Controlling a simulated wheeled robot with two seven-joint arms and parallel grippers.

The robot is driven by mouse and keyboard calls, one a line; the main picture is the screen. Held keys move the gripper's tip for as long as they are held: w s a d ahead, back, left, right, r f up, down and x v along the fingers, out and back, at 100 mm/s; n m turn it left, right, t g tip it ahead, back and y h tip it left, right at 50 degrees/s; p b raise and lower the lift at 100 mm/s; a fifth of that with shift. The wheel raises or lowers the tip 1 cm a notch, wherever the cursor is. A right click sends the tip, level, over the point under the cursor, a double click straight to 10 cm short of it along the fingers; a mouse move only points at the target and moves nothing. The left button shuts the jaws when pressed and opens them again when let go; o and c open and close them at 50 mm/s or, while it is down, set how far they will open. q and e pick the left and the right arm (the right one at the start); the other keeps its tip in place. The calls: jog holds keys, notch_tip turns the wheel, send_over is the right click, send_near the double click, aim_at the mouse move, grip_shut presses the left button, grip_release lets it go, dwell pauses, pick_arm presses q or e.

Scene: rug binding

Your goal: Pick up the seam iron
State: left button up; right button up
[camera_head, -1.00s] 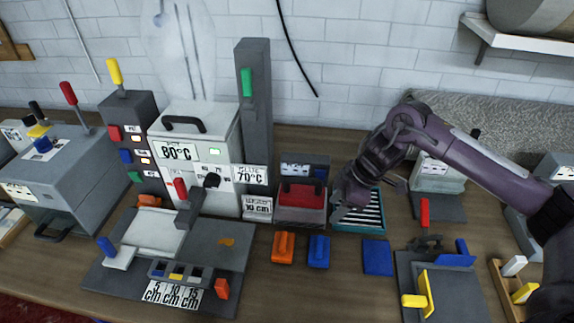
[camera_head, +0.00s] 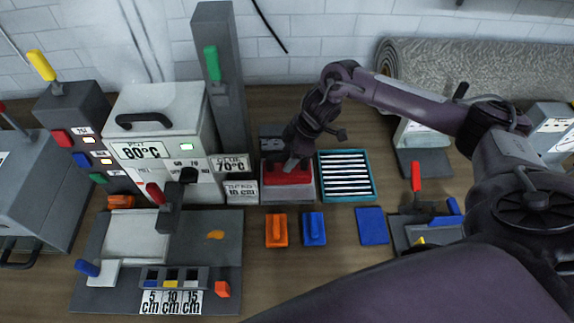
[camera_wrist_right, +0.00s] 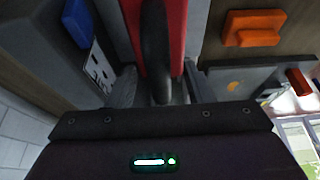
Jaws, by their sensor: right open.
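The seam iron looks to be the red block with a dark handle; its red body (camera_head: 287,179) sits in a grey stand (camera_head: 288,195) in the head view. My right gripper (camera_head: 291,163) is pointed down right over it. In the right wrist view the iron (camera_wrist_right: 176,30) shows as a red body with a black handle running between the two fingers. My right gripper (camera_wrist_right: 158,88) is open, with a finger on each side of the handle. Whether the fingers touch it I cannot tell. My left gripper is not in view.
A teal tray with white slats (camera_head: 374,190) stands close on the right of the stand. The white 80°C box (camera_head: 160,120) and a tall grey post (camera_head: 228,90) are on the left. Orange (camera_head: 276,230) and blue (camera_head: 314,228) blocks lie in front.

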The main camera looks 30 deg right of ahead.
jog(key=shift+w+a+f, duration=0.1)
jog(key=shift+a+f, duration=0.1)
jog(key=shift+f, duration=0.5)
jog(key=shift+c, duration=0.8)
jog(key=c, duration=0.5)
grip_shut()
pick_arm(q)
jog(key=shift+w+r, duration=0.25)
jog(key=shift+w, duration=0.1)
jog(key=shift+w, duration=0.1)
pick_arm(e)
jog(key=shift+w+r, duration=0.15)
jog(key=shift+w, duration=0.05)
